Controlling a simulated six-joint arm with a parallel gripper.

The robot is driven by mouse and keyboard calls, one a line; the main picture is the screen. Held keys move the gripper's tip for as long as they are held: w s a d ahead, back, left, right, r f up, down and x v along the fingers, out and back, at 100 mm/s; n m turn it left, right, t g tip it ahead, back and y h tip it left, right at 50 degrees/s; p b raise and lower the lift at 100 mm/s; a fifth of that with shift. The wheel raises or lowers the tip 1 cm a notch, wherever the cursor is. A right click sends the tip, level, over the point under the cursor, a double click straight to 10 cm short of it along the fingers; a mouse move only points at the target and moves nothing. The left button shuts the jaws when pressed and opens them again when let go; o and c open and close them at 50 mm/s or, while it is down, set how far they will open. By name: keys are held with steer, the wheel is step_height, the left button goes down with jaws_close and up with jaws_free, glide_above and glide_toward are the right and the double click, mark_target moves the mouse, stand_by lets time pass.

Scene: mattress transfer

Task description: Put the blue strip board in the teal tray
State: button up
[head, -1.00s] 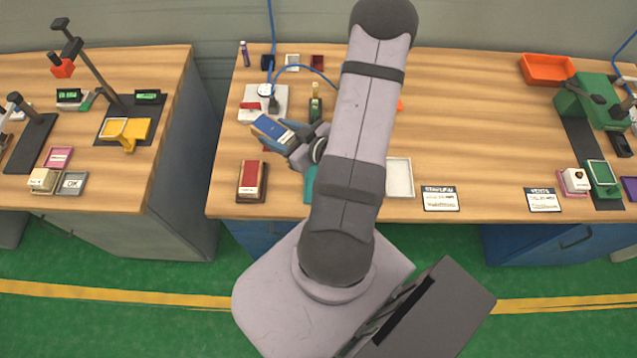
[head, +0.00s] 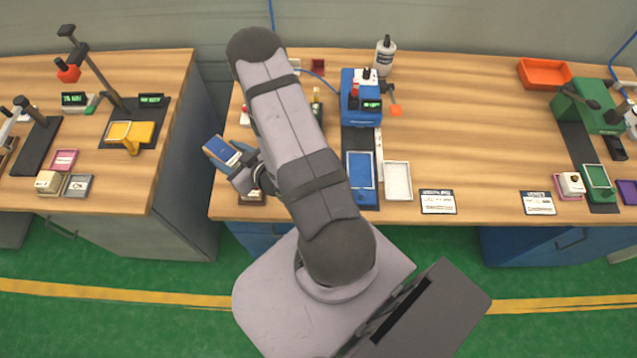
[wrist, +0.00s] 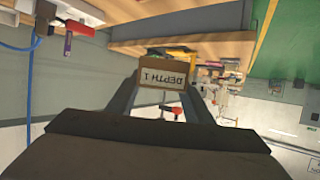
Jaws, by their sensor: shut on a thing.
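The blue strip board (head: 220,150) is held in my gripper (head: 238,168), which is shut on it. In the head view it is tilted, with a pale band along its lower right end, and appears over the left edge of the main table. I cannot make out the teal tray now; my arm covers the part of the table where teal showed earlier.
A blue machine (head: 360,95) with a blue bed (head: 361,170) stands right of my arm, beside a white tray (head: 398,180). A second table (head: 100,190) stands left, across a gap. The table's centre right is clear.

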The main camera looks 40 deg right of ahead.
steer(key=s+d+f+m+g+h+p, duration=0.1)
steer(key=s+d+m+g+h+p, duration=0.15)
steer(key=s+d+m+h, duration=0.5)
steer(key=s+d+f+m+g+h+p, duration=0.1)
steer(key=s+d+m+h+p, duration=0.25)
steer(key=s+d, duration=0.65)
steer(key=f+b, duration=0.2)
steer(key=s+a+f+b, duration=0.1)
steer(key=f+b, duration=0.1)
steer(key=a+f+b, duration=0.1)
steer(key=f+b, duration=0.1)
steer(key=shift+s+a+b, duration=0.25)
steer(key=shift+b, duration=0.15)
steer(key=shift+f+b, duration=0.5)
steer(key=shift+f, duration=0.05)
steer(key=shift+f+b, duration=0.6)
steer(key=shift+f, duration=0.7)
steer(key=shift+f, duration=0.2)
steer(key=o, duration=1.2)
